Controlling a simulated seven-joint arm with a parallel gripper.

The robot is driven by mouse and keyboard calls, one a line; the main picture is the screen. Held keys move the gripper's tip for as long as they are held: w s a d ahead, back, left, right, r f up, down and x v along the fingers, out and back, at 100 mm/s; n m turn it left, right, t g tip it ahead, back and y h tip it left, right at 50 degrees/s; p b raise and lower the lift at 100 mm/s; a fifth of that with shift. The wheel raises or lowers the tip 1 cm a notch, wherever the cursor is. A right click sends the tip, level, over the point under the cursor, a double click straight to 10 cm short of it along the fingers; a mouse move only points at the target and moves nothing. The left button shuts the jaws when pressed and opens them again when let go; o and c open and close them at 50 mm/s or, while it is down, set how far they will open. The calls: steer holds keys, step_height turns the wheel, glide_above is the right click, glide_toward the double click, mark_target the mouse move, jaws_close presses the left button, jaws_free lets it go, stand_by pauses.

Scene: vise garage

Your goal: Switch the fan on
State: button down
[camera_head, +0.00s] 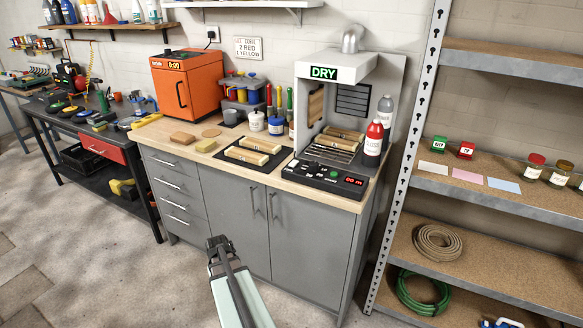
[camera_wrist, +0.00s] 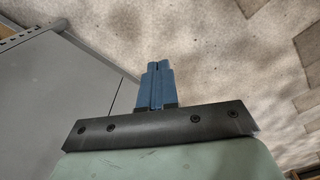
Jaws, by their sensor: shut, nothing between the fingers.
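A drying booth (camera_head: 341,68) with a green "DRY" sign and a hood stands at the right end of the workbench. No separate fan shows; a dark louvred grille (camera_head: 353,100) is on the booth's back wall. My gripper (camera_head: 217,241) is low in front of the grey cabinet, below and left of the panel, touching nothing. In the wrist view its blue fingers (camera_wrist: 157,85) are together and empty, above the floor.
Wooden blocks lie on a black mat (camera_head: 232,160) and on the rack inside the booth. Red and grey bottles (camera_head: 373,138) stand at the booth's right. An orange oven (camera_head: 186,82) is at the back left. A metal shelf (camera_head: 480,190) rises at the right. Floor left of my gripper is clear.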

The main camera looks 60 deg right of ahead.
steer(key=d+r+m+t+h, duration=0.2)
steer(key=d+r+m+h, duration=0.1)
steer(key=d+r, duration=1.95)
steer(key=s+d+r+m, duration=0.2)
steer(key=d+r, duration=0.2)
steer(key=r, duration=0.4)
steer(key=s+d+r+m+g, duration=0.1)
steer(key=s+d+r+m, duration=0.1)
steer(key=r, duration=0.6)
steer(key=s+d+r+m+g, duration=0.1)
steer(key=d+r+m, duration=0.2)
steer(key=d+r, duration=0.3)
steer(key=shift+s+r, duration=0.4)
steer(key=shift+r, duration=1)
steer(key=shift+d, duration=0.15)
glide_above(293, 164)
steer(key=a, duration=0.1)
step_height(293, 164, down, 12)
steer(key=shift+r, duration=0.1)
steer(key=shift+f, duration=0.95)
